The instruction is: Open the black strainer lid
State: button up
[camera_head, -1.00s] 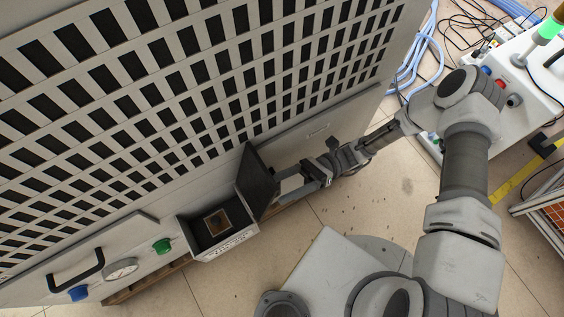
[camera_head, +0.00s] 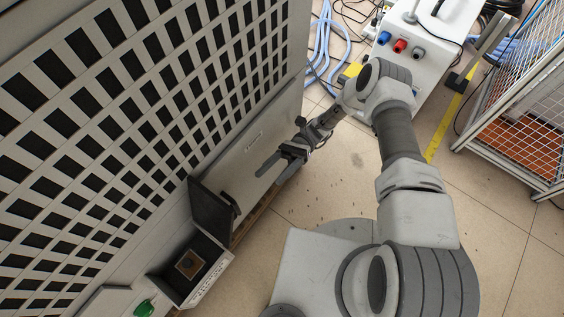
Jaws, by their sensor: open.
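The black strainer lid (camera_head: 211,211) stands swung up on its hinge, away from the strainer box (camera_head: 218,271), at the lower left of the head view. The box's top is uncovered. Its dark inside shows with a small brown-framed square opening (camera_head: 189,263) at the bottom. My gripper (camera_head: 262,172) is to the upper right of the lid, in front of the grey panel. Its fingers are apart and empty, and a gap shows between them and the lid.
A large slotted grey cabinet (camera_head: 130,130) fills the left. A green knob (camera_head: 145,308) is beside the box. A white unit (camera_head: 425,45) with blue hoses (camera_head: 322,50) stands at the back, and a mesh cage (camera_head: 515,110) at the right. Tiled floor (camera_head: 310,200) is clear in between.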

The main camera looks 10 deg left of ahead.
jog(key=v, duration=0.4)
jog(key=shift+h, duration=0.3)
dwell(0.3)
